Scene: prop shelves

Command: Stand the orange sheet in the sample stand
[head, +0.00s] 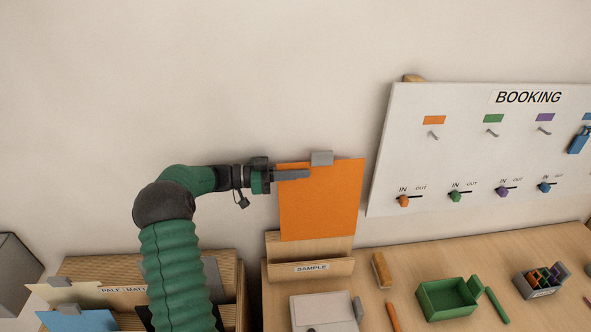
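The orange sheet (320,205) is upright in front of the wall, with a grey tab (322,158) at its top edge. My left gripper (292,174) is at its upper left edge, its grey fingers closed on the sheet. The wooden sample stand (338,268), labelled SAMPLE, is directly below. The sheet's lower edge overlaps the stand's back board in the picture and shows above the front lip. I cannot tell whether it touches the board. My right gripper is not in view.
A white BOOKING board (480,150) with hooks and coloured knobs is at the right. A green tray (447,300), a wooden block (381,270) and a grey box (540,283) of coloured pieces are on the table. A wooden rack (85,268) with sheets is at lower left.

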